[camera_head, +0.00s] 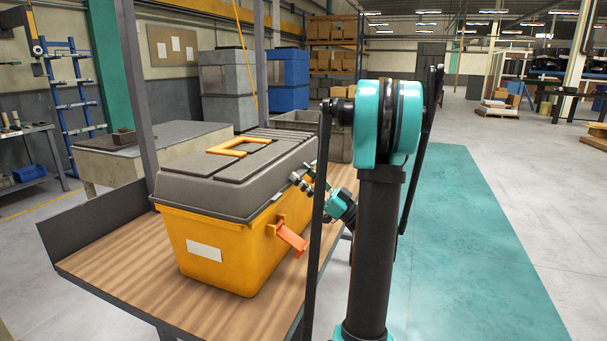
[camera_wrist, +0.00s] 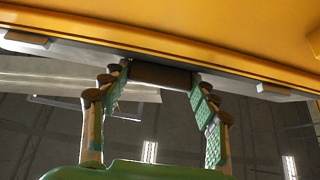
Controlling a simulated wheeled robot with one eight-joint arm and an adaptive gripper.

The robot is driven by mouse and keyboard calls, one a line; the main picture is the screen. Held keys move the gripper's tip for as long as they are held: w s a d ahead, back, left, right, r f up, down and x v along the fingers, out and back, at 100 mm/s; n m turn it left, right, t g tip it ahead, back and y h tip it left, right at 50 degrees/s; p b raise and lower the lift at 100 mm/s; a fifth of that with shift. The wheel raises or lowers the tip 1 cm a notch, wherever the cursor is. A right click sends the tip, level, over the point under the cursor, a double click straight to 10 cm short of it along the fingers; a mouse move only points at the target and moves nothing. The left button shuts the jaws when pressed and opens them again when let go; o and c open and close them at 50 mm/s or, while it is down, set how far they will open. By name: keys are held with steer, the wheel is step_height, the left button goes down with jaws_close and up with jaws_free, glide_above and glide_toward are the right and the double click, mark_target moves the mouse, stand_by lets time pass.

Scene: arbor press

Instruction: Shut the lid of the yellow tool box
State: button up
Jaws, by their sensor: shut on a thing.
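The yellow tool box (camera_head: 230,255) stands on a wood-topped bench in the head view. Its grey lid (camera_head: 225,190) lies over the top of the body, nearly level; I cannot tell whether a thin gap is left under it. An orange latch (camera_head: 292,238) sticks outward from the box's side. My gripper (camera_head: 300,182) is at the lid's right edge, partly hidden behind my arm. In the wrist view, my gripper (camera_wrist: 160,78) has its two fingers at the ends of a dark block (camera_wrist: 160,75) on a grey rim, below a yellow surface.
The bench top (camera_head: 120,270) is bare left of and in front of the box, with a dark side wall (camera_head: 95,225) at its left. A grey bin (camera_head: 300,125) stands behind the box. Open teal floor (camera_head: 460,250) lies to the right.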

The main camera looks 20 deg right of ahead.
steer(key=shift+a+f, duration=0.15)
steer(key=o, duration=1.7)
steer(key=shift+w, duration=0.1)
steer(key=v, duration=0.7)
steer(key=shift+d, duration=0.2)
steer(key=shift+f, duration=0.15)
